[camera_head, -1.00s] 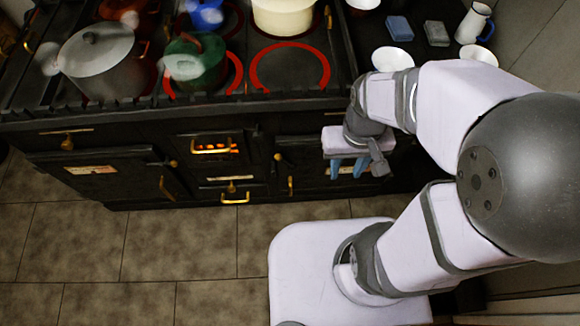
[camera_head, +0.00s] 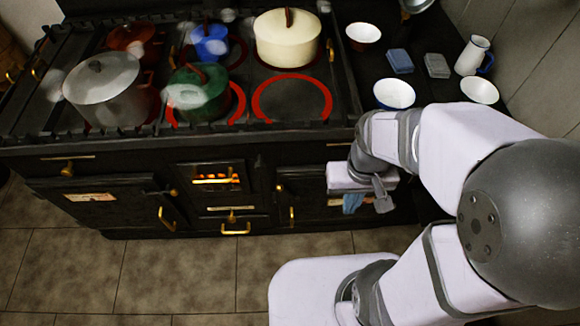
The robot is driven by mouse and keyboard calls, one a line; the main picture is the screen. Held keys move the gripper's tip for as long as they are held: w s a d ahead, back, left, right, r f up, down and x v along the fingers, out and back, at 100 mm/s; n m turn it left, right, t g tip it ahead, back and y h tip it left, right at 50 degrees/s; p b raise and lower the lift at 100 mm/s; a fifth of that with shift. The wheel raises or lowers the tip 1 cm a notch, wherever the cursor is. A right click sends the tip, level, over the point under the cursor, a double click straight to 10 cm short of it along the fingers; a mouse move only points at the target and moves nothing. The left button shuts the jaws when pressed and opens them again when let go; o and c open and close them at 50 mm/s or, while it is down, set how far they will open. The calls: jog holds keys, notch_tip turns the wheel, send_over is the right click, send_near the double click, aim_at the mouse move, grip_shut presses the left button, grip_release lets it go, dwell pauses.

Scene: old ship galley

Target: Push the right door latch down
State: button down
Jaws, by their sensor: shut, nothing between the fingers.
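The dark right oven door (camera_head: 310,213) is at the lower right of the black stove's front. A brass latch handle (camera_head: 291,217) hangs at its left edge, with a small brass knob (camera_head: 279,188) above it. My gripper (camera_head: 352,205) is in front of the right part of this door, to the right of the handle and apart from it in the picture. Its blue fingers are together and hold nothing. The white gripper body and my arm hide the door's upper right part. How far the fingertips are from the door is hard to tell.
A firebox with a visible glow (camera_head: 215,179) and a left oven door (camera_head: 120,203) are to the left. Pots stand on the stove, including a cream pot (camera_head: 287,40). Bowls, such as a white one (camera_head: 394,94), stand at the right.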

notch_tip(320, 180, down, 24)
jog(key=d+m+g+y+b, duration=0.2)
jog(key=m+b, duration=0.3)
jog(key=b, duration=1.3)
jog(key=w+a+r+m+t+y+b, duration=0.1)
jog(key=w+a+m+t+y, duration=0.1)
jog(key=w+m, duration=0.5)
jog(key=w+a+r+m+t+y+b, duration=0.1)
jog(key=w+a+m+t+y, duration=0.1)
jog(key=w+m, duration=0.6)
jog(key=shift+w+a+r+m+t, duration=0.15)
jog(key=shift+a+r+m+t, duration=0.15)
jog(key=shift+a+m+t, duration=0.9)
jog(key=shift+d+m, duration=0.3)
jog(key=shift+d, duration=0.2)
jog(key=shift+f, duration=0.15)
